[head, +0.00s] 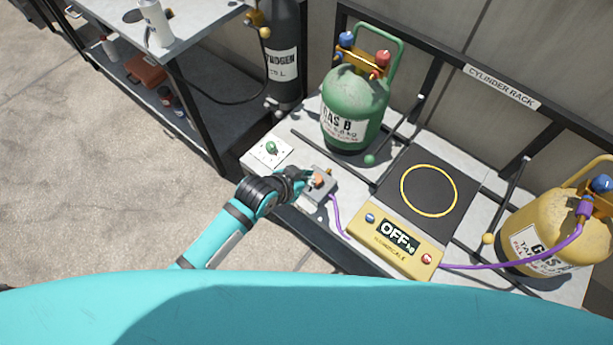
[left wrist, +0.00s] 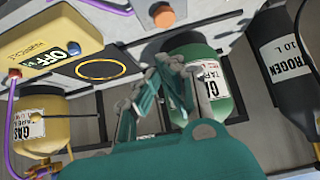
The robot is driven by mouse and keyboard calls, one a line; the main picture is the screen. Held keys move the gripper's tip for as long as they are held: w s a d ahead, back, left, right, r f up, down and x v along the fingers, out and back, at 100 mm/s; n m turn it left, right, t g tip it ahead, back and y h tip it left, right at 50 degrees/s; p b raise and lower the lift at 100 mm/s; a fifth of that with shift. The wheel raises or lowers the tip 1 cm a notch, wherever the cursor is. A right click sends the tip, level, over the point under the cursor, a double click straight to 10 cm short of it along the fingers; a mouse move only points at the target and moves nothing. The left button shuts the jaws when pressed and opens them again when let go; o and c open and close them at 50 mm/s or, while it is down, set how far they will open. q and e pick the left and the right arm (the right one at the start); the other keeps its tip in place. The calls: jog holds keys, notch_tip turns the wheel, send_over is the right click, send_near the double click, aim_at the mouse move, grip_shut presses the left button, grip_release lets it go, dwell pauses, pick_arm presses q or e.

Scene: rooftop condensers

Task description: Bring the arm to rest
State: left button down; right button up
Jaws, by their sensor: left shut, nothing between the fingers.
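My left arm comes in from the left in the head view, with its teal forearm and dark wrist. My left gripper (head: 306,182) is shut and empty, just beside the small grey box (head: 319,196) with an orange button on the bench's front edge. I cannot tell whether it touches the box. In the left wrist view the gripper's fingers (left wrist: 168,68) close together in front of the bench, and the orange button (left wrist: 163,14) shows apart from them at the top. My right gripper is not in either view.
The scale (head: 394,241) reads OFF. Green (head: 355,105) and yellow (head: 552,235) gas cylinders stand on the bench; a purple hose runs to the yellow one. A white plate with a green knob (head: 270,148) lies left. A nitrogen cylinder (head: 283,55) stands behind. Open floor (head: 110,180) lies left.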

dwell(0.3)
pick_arm(q)
jog(key=s+a+f+n+g+y, duration=0.1)
jog(key=s+a+f, duration=0.3)
jog(key=f, duration=0.3)
jog(key=s+a+f+n+g+y, duration=0.1)
jog(key=s+a+f, duration=0.3)
jog(key=f, duration=0.4)
jog(key=s+a+f+n+y, duration=0.1)
jog(key=s+a+f, duration=0.25)
jog(key=f, duration=0.35)
jog(key=s+a+f+g, duration=0.1)
jog(key=s+a+f, duration=0.2)
jog(key=s, duration=0.6)
jog(key=s+a+f+n+g+y, duration=0.1)
jog(key=s+a+f, duration=0.2)
jog(key=s, duration=0.6)
jog(key=s+a+f+g+y, duration=0.1)
jog(key=s+a+f+g, duration=0.1)
jog(key=s+f, duration=0.5)
jog(key=shift+s+a+n, duration=0.4)
jog(key=shift+s+a, duration=0.25)
jog(key=shift+s, duration=0.55)
